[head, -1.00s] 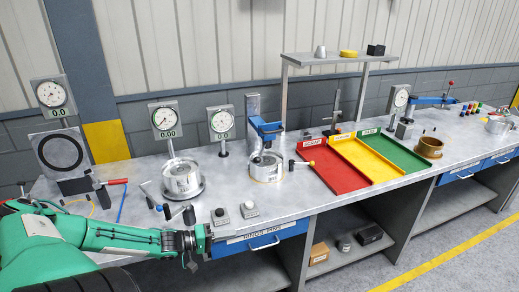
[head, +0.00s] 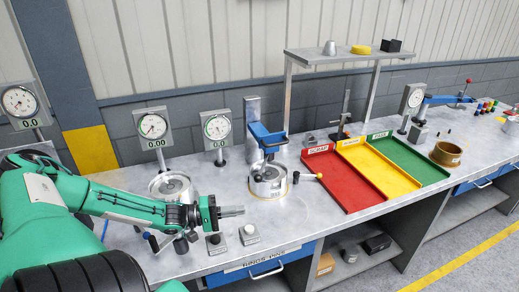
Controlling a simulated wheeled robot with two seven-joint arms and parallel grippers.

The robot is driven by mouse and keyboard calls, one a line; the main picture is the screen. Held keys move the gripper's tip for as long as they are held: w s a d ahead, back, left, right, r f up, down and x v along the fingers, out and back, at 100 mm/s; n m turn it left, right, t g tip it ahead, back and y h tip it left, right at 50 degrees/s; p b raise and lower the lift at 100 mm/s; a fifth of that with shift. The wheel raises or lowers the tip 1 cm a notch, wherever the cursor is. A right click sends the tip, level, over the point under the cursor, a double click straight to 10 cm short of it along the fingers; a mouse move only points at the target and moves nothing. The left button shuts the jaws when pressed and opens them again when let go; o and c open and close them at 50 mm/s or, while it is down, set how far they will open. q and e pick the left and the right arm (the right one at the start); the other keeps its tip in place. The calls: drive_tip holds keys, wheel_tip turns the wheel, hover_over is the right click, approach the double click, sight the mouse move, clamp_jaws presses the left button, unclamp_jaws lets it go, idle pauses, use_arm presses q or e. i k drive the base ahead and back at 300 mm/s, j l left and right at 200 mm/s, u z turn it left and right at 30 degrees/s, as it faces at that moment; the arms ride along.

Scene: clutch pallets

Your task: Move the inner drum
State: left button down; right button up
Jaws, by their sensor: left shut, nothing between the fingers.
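My left gripper (head: 231,211) is shut and empty, held above the front part of the bench, with its fingers pointing right. A round metal drum unit (head: 268,182) stands under the blue-armed press (head: 266,138), to the right of and beyond my fingertips. Another metal drum unit (head: 170,184) stands on the left, partly hidden behind my left forearm. I cannot tell which of these is the inner drum. A brown-gold ring-shaped part (head: 446,153) sits to the right of the trays. My right gripper is not in view.
Red (head: 343,182), yellow (head: 379,169) and green (head: 411,157) trays lie right of the press. Two small button boxes (head: 216,243) (head: 249,234) sit near the front edge below my gripper. Dial gauges (head: 154,127) (head: 216,128) stand behind. A raised shelf (head: 350,58) stands at the back.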

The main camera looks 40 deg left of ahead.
sight(274, 185)
drive_tip(key=i+j, duration=0.3)
drive_tip(key=j, duration=0.15)
drive_tip(key=i+j, duration=0.3)
drive_tip(key=j, duration=0.15)
drive_tip(key=i+j, duration=0.3)
drive_tip(key=j, duration=0.2)
